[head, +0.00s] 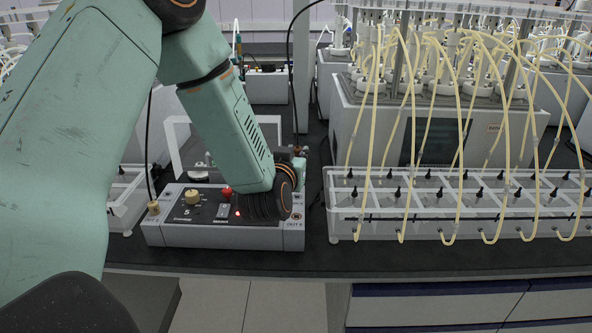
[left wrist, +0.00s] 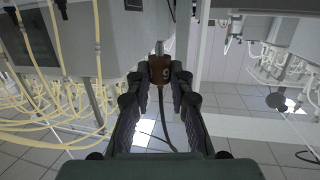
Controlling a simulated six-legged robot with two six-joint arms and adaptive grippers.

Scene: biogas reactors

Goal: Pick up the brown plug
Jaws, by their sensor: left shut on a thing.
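The brown plug (left wrist: 160,70) is in the left wrist view, marked with a 9, with a metal tip at its top and a dark cable hanging below. My left gripper (left wrist: 161,80) is shut on it, one finger on each side. In the head view my left arm reaches over the control box (head: 190,236), and its wrist hides most of the gripper and the plug. My right gripper is in neither view.
The control box has a tan plug (head: 154,208) with a black cable at its left, a tan knob (head: 192,197) and a red button (head: 226,191). A clear rack (head: 345,222) with many yellow tubes stands to the right. The bench's front strip (head: 330,262) is clear.

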